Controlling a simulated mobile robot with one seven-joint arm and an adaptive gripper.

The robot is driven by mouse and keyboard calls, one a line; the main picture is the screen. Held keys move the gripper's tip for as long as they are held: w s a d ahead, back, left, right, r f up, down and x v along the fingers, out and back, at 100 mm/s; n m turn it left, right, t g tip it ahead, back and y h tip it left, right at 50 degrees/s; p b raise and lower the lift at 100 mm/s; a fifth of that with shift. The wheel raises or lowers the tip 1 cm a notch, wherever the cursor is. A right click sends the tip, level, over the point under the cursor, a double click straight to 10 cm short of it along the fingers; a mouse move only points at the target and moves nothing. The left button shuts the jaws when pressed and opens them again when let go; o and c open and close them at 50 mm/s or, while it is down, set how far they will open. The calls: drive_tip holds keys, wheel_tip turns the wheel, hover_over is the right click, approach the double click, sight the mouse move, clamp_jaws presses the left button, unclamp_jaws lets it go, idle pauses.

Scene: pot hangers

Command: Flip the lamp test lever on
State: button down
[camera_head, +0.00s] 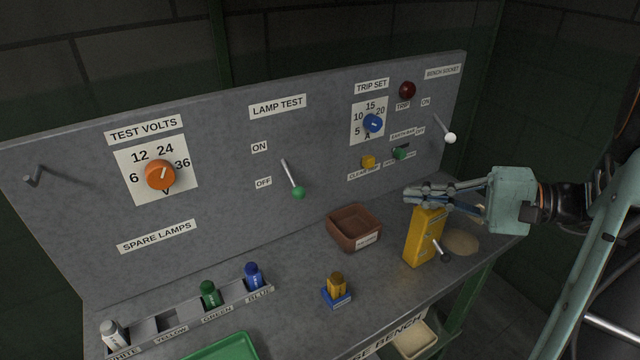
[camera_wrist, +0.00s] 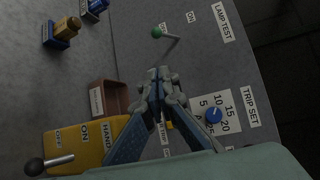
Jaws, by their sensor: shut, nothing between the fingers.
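The lamp test lever is a metal rod with a green knob (camera_head: 298,192) on the grey upright panel, under the LAMP TEST label (camera_head: 277,107). Its knob hangs down toward the OFF label (camera_head: 263,183), below the ON label (camera_head: 259,147). In the wrist view the same green knob (camera_wrist: 156,33) shows at the top, ahead of my fingers and apart from them. My gripper (camera_head: 408,194) is shut and empty, in front of the panel's right part, above the yellow box, well to the right of the lever. It also shows in the wrist view (camera_wrist: 158,74).
A yellow box (camera_head: 421,238) with a black-knobbed lever stands under my gripper. A brown tray (camera_head: 345,236) and a yellow-blue lamp piece (camera_head: 337,288) are on the bench. The bench socket lever (camera_head: 449,138), blue dial (camera_head: 373,123) and orange dial (camera_head: 160,175) are on the panel.

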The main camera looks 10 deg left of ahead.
drive_tip(key=shift+a, duration=0.15)
drive_tip(key=x, duration=1.9)
drive_tip(key=shift+w+a, duration=0.25)
drive_tip(key=shift+a, duration=0.05)
drive_tip(key=shift+s+d+r+h+p, duration=0.1)
drive_tip(key=shift+h+p, duration=0.2)
drive_tip(key=shift+p, duration=0.25)
drive_tip(key=shift+s+r+m+h+p, duration=0.1)
drive_tip(key=shift+r+m+h+p, duration=0.2)
drive_tip(key=shift+p, duration=0.4)
drive_tip(key=m+g+h+p, duration=0.3)
drive_tip(key=g+h+p, duration=0.1)
drive_tip(key=p, duration=0.9)
approach(290, 177)
drive_tip(key=x, duration=0.4)
drive_tip(key=shift+s+r, duration=0.25)
drive_tip(key=shift+r, duration=0.35)
drive_tip(key=shift+d+r, duration=0.1)
